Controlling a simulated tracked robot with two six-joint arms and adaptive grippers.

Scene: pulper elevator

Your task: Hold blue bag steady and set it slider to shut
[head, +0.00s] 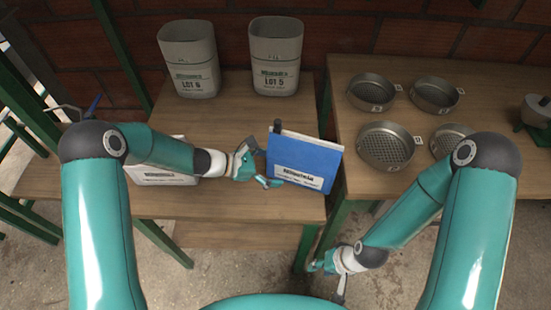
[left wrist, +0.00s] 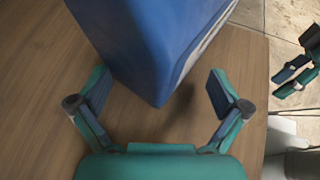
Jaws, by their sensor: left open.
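The blue bag (head: 302,162) stands upright near the right front of the wooden table, with a white label low on its front. A dark piece, possibly its slider (head: 277,126), shows at its top left corner. My left gripper (head: 259,164) is open at the bag's left edge. In the left wrist view the blue bag (left wrist: 155,45) reaches between the spread fingers of my left gripper (left wrist: 158,92), with gaps on both sides near the tips. My right gripper (head: 332,274) is open and empty, low in front of the gap between the tables.
A whitish labelled bag (head: 160,178) stands partly behind my left arm. Two grey bins, LOT 6 (head: 190,60) and LOT 5 (head: 275,58), stand at the back. Round sieves (head: 386,145) sit on the right table. Bare tabletop (head: 225,115) lies between bins and bags.

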